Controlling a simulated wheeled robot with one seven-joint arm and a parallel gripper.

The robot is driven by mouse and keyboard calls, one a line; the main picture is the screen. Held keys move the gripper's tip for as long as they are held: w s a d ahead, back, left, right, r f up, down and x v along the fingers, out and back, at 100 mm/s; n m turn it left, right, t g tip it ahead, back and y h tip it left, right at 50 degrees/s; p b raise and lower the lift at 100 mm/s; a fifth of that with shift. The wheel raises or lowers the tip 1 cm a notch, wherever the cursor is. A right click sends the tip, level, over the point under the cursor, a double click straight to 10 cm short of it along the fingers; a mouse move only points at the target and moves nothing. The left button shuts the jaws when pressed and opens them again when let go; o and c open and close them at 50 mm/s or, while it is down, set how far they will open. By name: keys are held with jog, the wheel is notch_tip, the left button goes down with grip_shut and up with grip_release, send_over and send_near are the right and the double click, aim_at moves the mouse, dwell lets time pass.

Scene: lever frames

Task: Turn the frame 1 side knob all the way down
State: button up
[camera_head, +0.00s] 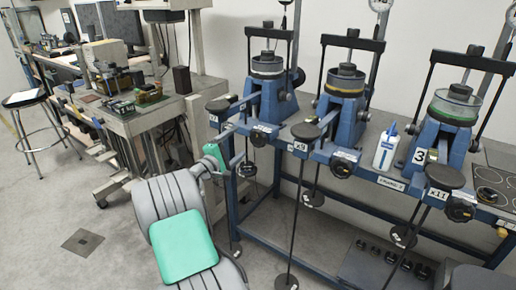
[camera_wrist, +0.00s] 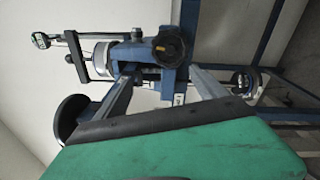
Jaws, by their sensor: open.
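Frame 1 (camera_head: 268,98) is the leftmost blue lever frame on the bench. Its side knob (camera_head: 259,138) is a round black knob on the front. In the wrist view, which is turned sideways, the knob (camera_wrist: 168,46) shows an orange mark at its centre and sits just beyond my fingertips. My gripper (camera_head: 231,150) is to the left of the knob in the head view. In the wrist view my gripper (camera_wrist: 161,78) is open, its two grey fingers apart with nothing held between them. It is not visibly touching the knob.
A stool (camera_head: 28,98) and cluttered cart (camera_head: 140,120) are left. Open floor lies at front left.

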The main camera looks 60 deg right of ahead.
aim_at(257, 141)
jog(key=s+d+m+p, duration=0.1)
jog(key=d+m, duration=0.2)
jog(key=s+d+f+m+p, duration=0.1)
jog(key=s+d+m, duration=0.1)
jog(key=m, duration=0.2)
jog(key=s+d+m, duration=0.1)
jog(key=d+m, duration=0.2)
jog(key=shift+s+d+f+m+g+p, duration=0.2)
jog(key=shift+d+m+g+p, duration=0.1)
jog(key=shift+m+g+p, duration=0.1)
jog(key=shift+d+f, duration=0.1)
jog(key=shift+c, duration=0.6)
jog(key=shift+w, duration=0.1)
jog(key=c, duration=0.3)
jog(key=shift+f, duration=0.1)
grip_shut()
